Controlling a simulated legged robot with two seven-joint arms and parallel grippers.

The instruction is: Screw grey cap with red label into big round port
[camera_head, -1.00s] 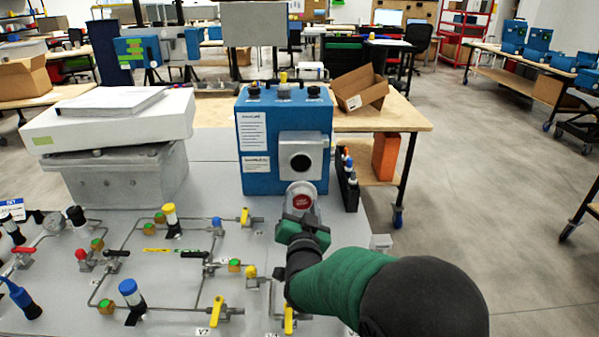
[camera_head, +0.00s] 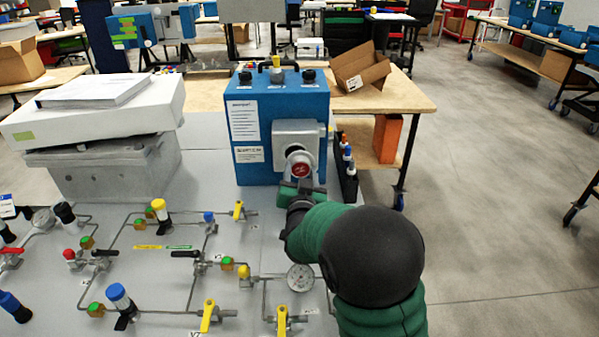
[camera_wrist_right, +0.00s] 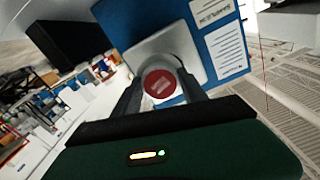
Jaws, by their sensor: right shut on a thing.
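The blue analyser box (camera_head: 250,168) stands on the grey panel, with a square grey port block (camera_head: 297,133) on its front. The grey cap with its red label (camera_head: 300,170) is right at the front of this block, over the port. In the right wrist view the red label (camera_wrist_right: 159,84) faces the camera between the two fingers. My right gripper (camera_head: 301,184) is shut on the cap. The port's opening is mostly hidden behind the cap, so I cannot tell whether the threads are engaged. My left gripper is not in view.
A rack of small coloured-cap bottles (camera_head: 346,168) stands just right of the analyser. Valves and pipes cover the panel at front left, including a pressure gauge (camera_head: 300,277) beside my right arm. A white box (camera_head: 95,118) sits on a grey block at left.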

